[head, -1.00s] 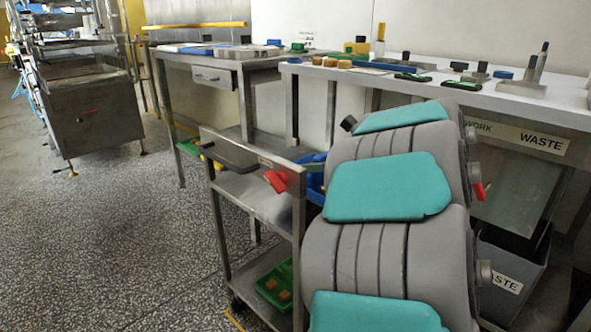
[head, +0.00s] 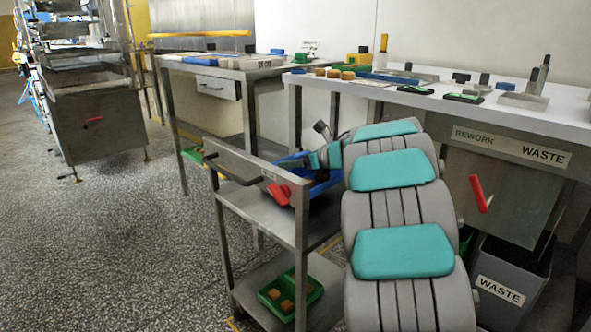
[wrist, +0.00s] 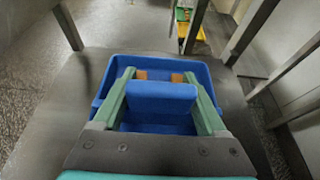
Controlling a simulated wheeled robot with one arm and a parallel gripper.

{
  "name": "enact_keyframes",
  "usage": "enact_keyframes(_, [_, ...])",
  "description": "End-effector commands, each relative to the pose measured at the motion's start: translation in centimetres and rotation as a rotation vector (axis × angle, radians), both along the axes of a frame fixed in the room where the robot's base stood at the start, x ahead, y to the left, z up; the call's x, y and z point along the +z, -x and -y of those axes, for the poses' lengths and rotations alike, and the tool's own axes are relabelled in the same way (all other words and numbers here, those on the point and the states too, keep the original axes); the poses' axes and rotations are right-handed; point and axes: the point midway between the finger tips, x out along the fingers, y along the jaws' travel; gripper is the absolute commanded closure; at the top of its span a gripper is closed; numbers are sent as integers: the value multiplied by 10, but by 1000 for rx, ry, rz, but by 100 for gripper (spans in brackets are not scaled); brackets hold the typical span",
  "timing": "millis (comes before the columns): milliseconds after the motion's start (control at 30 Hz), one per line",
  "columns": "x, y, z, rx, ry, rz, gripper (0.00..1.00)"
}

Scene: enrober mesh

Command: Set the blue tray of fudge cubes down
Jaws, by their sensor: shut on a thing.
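The blue tray (wrist: 217,75) fills the middle of the wrist view, with two brown fudge cubes showing near its far wall. My gripper (wrist: 162,92) is shut on a blue block at the tray, one green finger on each side. The block hides much of the tray's inside. In the head view the blue tray (head: 325,186) is partly hidden behind the cart's end and my arm. It is over the top shelf of the metal cart (head: 262,212), appearing level. I cannot tell whether its base touches the shelf.
A green tray with brown cubes (head: 290,293) sits on the cart's lower shelf. The cart has red parts and a dark handle at its near end. A long bench (head: 480,108) with several small items stands behind, above a waste bin (head: 507,285).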

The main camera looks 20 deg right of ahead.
Motion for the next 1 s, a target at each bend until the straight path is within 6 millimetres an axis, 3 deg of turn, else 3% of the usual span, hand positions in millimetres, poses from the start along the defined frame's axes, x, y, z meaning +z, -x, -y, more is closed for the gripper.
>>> enact_keyframes(100, [-19,1,0,-1,-6,-2,100])
enact_keyframes(200, [-26,1,-1,-1,-3,-2,100])
enact_keyframes(633, [-30,1,0,-1,-2,-1,100])
enact_keyframes(667, [-29,1,0,-1,-2,-1,22])
enact_keyframes(867, [-28,1,0,0,-2,-2,0])
enact_keyframes(1000, [-28,1,0,0,-2,-2,0])
